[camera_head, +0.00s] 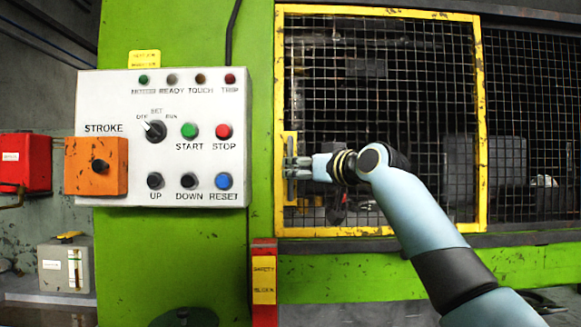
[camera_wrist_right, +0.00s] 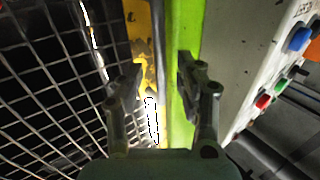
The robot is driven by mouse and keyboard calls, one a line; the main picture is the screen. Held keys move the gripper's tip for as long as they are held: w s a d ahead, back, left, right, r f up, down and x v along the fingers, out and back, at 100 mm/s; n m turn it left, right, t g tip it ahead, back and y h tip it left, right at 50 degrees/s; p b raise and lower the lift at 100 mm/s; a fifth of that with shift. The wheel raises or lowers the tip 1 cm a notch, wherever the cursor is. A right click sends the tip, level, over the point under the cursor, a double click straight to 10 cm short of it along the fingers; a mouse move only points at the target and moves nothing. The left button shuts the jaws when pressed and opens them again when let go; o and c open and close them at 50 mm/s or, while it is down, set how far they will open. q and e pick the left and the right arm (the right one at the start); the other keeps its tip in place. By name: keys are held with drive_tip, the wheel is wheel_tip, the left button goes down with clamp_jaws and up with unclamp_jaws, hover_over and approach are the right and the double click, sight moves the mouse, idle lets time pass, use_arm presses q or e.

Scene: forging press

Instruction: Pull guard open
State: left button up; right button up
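The guard (camera_head: 480,120) is a yellow-framed black mesh panel on the green press, and it covers the press opening. A yellow plate with a grey handle (camera_head: 289,143) sits on its left frame edge. My right gripper (camera_head: 297,168) is at this handle, partly hiding it. In the right wrist view my right gripper (camera_wrist_right: 157,75) has its two fingers spread apart, with the guard's worn yellow edge (camera_wrist_right: 143,40) showing between them. I cannot tell whether the fingers touch the handle. My left gripper is not in view.
A white control panel (camera_head: 100,120) with buttons and an orange box (camera_head: 95,180) stands left of the guard. A red and yellow safety block (camera_head: 264,280) is below it. More mesh (camera_head: 535,100) lies right of the guard. A green beam runs below.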

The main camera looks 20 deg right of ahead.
sight(292, 168)
drive_tip(key=shift+x, duration=1.75)
clamp_jaws()
drive_tip(key=shift+w+f, duration=0.15)
